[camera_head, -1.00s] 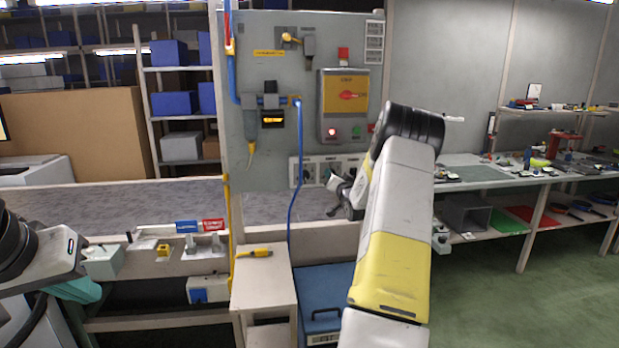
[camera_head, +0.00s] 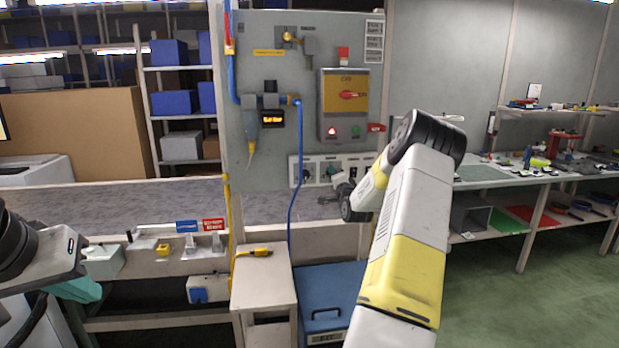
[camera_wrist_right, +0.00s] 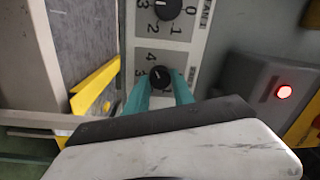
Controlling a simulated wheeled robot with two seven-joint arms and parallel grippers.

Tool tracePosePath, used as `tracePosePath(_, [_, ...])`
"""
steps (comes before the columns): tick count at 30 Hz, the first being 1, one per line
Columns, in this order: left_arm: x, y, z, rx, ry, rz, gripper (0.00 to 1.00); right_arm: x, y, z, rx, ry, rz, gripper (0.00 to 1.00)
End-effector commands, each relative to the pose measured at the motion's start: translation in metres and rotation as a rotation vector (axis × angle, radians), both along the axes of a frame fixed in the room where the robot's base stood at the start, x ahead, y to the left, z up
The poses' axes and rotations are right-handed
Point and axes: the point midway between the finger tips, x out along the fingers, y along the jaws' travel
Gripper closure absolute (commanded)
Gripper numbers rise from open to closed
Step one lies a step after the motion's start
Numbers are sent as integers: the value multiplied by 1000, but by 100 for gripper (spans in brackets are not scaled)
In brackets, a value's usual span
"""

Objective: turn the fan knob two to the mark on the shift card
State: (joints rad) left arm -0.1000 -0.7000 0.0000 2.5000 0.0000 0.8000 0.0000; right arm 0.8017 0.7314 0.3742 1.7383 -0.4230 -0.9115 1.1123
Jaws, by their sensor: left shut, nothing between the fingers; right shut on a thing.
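In the right wrist view the teal fingers of my right gripper (camera_wrist_right: 165,88) are closed around a small black knob (camera_wrist_right: 161,76), the second on a light dial plate. Numbers 4 and 3 show beside it; its other marks are hidden by the fingers, and I cannot tell its exact setting. The knob marked FAN 1 (camera_wrist_right: 168,8) sits above it in that view. In the head view my right gripper (camera_head: 332,175) is at the second dial, small and partly hidden. My left gripper (camera_head: 78,291) is shut and empty at lower left. I cannot identify the shift card for sure.
A blue hose (camera_head: 297,180) hangs left of the dials. A small table (camera_head: 262,285) and blue case (camera_head: 325,290) stand below.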

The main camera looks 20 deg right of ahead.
Motion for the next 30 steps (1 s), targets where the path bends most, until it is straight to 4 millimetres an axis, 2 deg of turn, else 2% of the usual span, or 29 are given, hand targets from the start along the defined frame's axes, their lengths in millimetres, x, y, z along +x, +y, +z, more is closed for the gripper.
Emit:
tracePosePath(16, [0, 0, 0, 0, 0, 0, 100, 0, 1, -3, 28, 0, 3, 100])
tracePosePath(17, [0, 0, 0, 0, 0, 0, 100, 0, 1, -3, 28, 0, 3, 67])
tracePosePath(20, [0, 0, 0, 0, 0, 0, 100, 0, 1, -3, 26, -1, 2, 49])
tracePosePath(30, [0, 0, 0, 0, 0, 0, 100, -2, 1, -1, 24, -4, 1, 49])
